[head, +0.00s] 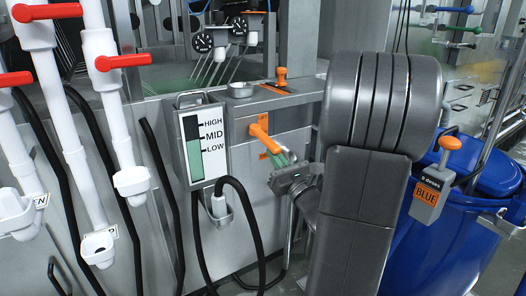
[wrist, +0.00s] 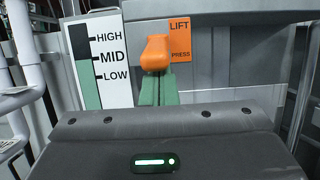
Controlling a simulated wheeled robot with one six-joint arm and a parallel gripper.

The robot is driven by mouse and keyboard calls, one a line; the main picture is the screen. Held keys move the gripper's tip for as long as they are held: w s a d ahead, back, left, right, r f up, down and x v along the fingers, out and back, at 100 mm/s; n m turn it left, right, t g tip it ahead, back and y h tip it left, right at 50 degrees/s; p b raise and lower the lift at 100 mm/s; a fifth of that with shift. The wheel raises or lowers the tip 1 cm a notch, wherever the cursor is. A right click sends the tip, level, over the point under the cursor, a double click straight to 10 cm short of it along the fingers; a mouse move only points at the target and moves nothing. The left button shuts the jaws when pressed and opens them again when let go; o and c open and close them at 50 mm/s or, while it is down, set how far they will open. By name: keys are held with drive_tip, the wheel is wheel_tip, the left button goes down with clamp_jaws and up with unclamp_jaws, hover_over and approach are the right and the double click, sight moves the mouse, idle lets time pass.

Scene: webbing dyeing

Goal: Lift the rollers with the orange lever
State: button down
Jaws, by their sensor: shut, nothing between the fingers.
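The orange lever (head: 263,138) sticks out from the grey machine panel, to the right of the level gauge. In the wrist view the lever (wrist: 155,54) is straight ahead, beside an orange label (wrist: 180,40) reading LIFT and PRESS. My gripper (head: 278,158) has green fingers that are closed together and empty. In the wrist view my gripper (wrist: 157,86) has its fingertips just below the lever's knob. I cannot tell whether they touch it. The rollers are not clearly identifiable in either view.
The gauge (head: 203,143) marked HIGH, MID and LOW hangs left of the lever, with a black cable below it. White pipes with red handles (head: 122,62) stand at the left.

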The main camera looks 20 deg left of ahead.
sight(278, 147)
drive_tip(key=r+p, duration=0.1)
drive_tip(key=r+h+p, duration=0.1)
drive_tip(key=p, duration=0.1)
drive_tip(key=r+g+p, duration=0.1)
drive_tip(key=shift+s+d, duration=0.2)
drive_tip(key=shift+d, duration=0.1)
wheel_tip(278, 147, up, 2)
drive_tip(key=g+h+p, duration=0.1)
drive_tip(key=h+p, duration=0.1)
drive_tip(key=p, duration=0.5)
drive_tip(key=shift+s+r+g, duration=0.1)
drive_tip(key=shift+g, duration=0.3)
wheel_tip(278, 147, up, 2)
drive_tip(key=g+h+p, duration=0.1)
drive_tip(key=p, duration=0.2)
drive_tip(key=g+h+p, duration=0.1)
drive_tip(key=p, duration=0.3)
drive_tip(key=shift+a+r+h, duration=0.1)
drive_tip(key=shift+r+h, duration=0.15)
drive_tip(key=shift+h, duration=0.05)
drive_tip(key=shift+w+a+r+p, duration=0.1)
drive_tip(key=shift+w+r+p, duration=0.15)
drive_tip(key=shift+p, duration=0.55)
drive_tip(key=shift+w+r, duration=0.1)
drive_tip(key=shift+r, duration=0.1)
